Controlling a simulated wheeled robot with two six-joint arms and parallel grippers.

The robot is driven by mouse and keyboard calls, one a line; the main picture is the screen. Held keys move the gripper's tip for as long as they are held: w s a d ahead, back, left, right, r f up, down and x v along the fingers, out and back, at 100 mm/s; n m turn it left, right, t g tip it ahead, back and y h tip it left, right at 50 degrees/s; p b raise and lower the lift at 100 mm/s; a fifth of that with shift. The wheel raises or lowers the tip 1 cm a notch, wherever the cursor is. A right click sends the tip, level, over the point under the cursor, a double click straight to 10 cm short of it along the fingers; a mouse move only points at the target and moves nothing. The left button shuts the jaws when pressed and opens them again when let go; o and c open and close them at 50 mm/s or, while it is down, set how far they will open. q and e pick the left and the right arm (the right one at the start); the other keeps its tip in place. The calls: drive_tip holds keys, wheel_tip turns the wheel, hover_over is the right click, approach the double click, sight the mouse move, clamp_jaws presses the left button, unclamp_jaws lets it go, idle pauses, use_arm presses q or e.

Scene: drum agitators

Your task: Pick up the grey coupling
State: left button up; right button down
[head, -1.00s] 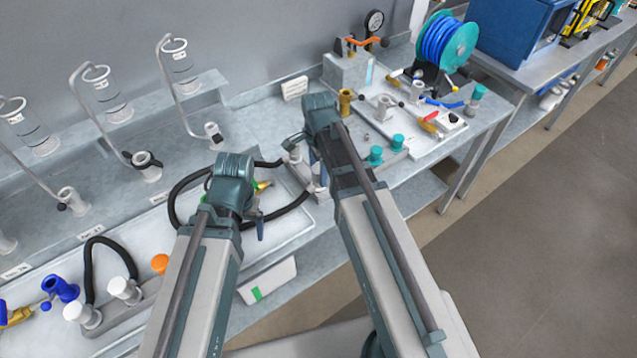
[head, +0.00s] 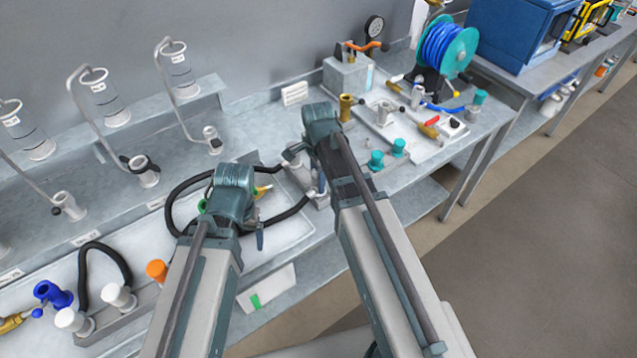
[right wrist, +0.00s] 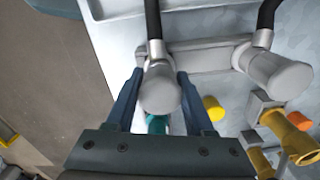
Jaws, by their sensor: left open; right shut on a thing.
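In the right wrist view the grey coupling (right wrist: 160,90) is a short, thick cylinder with a black hose at its far end. My right gripper (right wrist: 160,76) is shut on it, one dark finger on each side. It is at a grey holder bar (right wrist: 208,55); I cannot tell whether it is clear of the bar. A second grey coupling (right wrist: 280,73) with a hose sits at the bar's right end. In the head view my right gripper (head: 320,180) is mostly hidden by its arm. My left gripper (head: 260,238) is open, pointing down near the tray's front.
A black hose (head: 172,208) loops behind my left wrist. White-capped fittings (head: 118,297) and an orange cap (head: 157,270) stand at the left. Teal caps (head: 376,160) and a hose reel (head: 450,45) are at the right. Brass fittings (right wrist: 295,137) lie near the right gripper.

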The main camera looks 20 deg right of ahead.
drive_tip(key=shift+r, duration=0.1)
idle(0.3)
wheel_tip(320, 180, up, 10)
drive_tip(key=p, duration=1)
